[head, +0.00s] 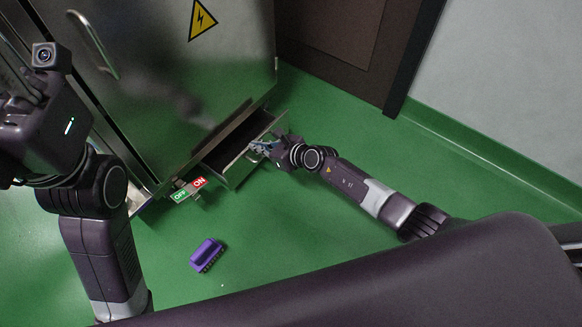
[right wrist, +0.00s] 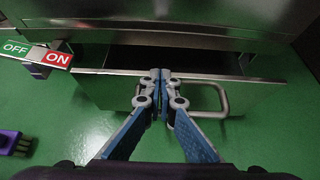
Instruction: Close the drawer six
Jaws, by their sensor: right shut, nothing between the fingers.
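A steel drawer (head: 237,165) at the bottom of the metal cabinet (head: 165,75) stands pulled out, with a dark gap above its front panel. In the right wrist view the drawer front (right wrist: 115,92) faces me, with a bar handle (right wrist: 222,100) on it. My right gripper (head: 258,147) is at the drawer front. In the right wrist view its fingertips (right wrist: 161,76) are together, in front of the panel near its top edge and beside the handle. Whether they touch the panel I cannot tell. My left arm is at the left of the head view; its fingers are not clearly seen.
A red and green ON/OFF switch (head: 190,188) sticks out low, left of the drawer. A purple brush-like object (head: 206,255) lies on the green floor (head: 300,230). A brown door (head: 345,40) and a white wall (head: 510,90) stand at the back right.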

